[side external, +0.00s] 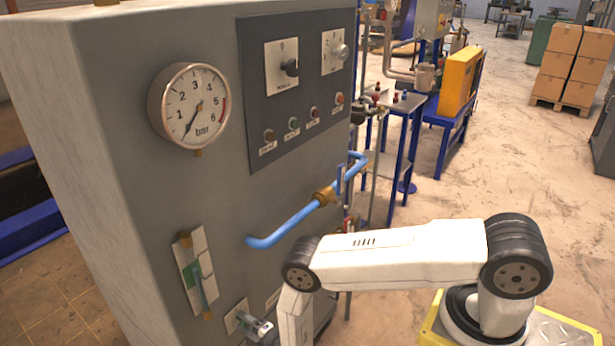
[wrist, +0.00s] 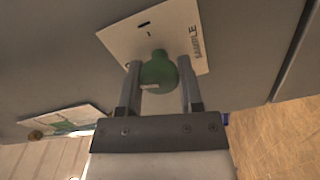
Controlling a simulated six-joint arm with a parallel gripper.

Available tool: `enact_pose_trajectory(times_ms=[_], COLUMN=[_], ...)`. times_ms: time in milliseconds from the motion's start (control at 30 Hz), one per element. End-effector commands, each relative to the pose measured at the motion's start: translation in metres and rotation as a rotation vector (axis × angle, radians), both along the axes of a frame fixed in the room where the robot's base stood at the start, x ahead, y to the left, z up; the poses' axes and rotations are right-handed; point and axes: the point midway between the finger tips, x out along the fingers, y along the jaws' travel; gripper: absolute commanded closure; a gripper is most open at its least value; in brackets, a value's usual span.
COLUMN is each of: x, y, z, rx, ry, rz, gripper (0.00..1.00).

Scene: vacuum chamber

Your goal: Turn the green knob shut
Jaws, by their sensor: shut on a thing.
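The green knob (wrist: 158,72) sits on a white plate (wrist: 115,38) marked "SAMPLE" on the grey panel. In the wrist view my gripper (wrist: 160,84) has one finger on each side of the knob and is shut on it. A small white mark shows on the knob's near edge. In the side external view my gripper (side external: 254,325) is at the lower part of the cabinet, against the white plate (side external: 236,315). The knob itself is hidden there by the gripper.
The grey cabinet (side external: 100,120) carries a pressure gauge (side external: 190,105), a dark control panel (side external: 255,90) and a blue pipe (side external: 285,226) above my gripper. A sight-glass plate (side external: 196,275) with brass fittings is to the upper left of the knob plate. Open floor lies at right.

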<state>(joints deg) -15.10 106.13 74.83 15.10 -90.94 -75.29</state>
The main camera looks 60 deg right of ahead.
Motion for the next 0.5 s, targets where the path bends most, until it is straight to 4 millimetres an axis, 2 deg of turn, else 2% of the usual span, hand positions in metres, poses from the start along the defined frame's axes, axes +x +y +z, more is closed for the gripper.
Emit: enact_pose_trajectory(times_ms=[200,500], x=[-0.001,-0.001], y=[-0.0002,-0.0002], z=[-0.0013,-0.0016], rx=[-0.156,-0.258], ry=[0.002,0.002], rz=[-0.001,-0.001], gripper=[1.0,1.0])
